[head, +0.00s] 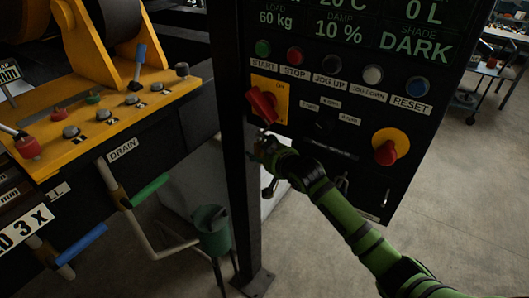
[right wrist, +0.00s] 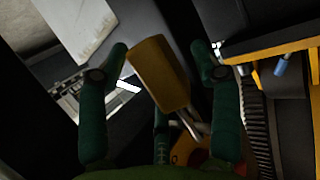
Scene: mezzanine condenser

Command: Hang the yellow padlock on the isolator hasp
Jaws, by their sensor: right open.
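The yellow padlock (right wrist: 160,75) is between the two green fingers of my right gripper (right wrist: 161,58) in the right wrist view. Gaps show on both sides of its body, so the fingers stand open around it. Its metal shackle (right wrist: 190,125) points toward the red and yellow isolator (right wrist: 193,150); whether it passes through the hasp cannot be told. In the head view the isolator's red handle (head: 263,104) is on a yellow plate, and my right gripper (head: 264,143) is just below it. The hasp and padlock are not clear there. My left gripper is out of view.
The black control panel (head: 340,107) has a row of buttons and a second red knob (head: 386,150). A dark post (head: 240,180) stands left of my gripper. The yellow machine console (head: 110,115) with levers is at left. Open floor (head: 430,190) lies at right.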

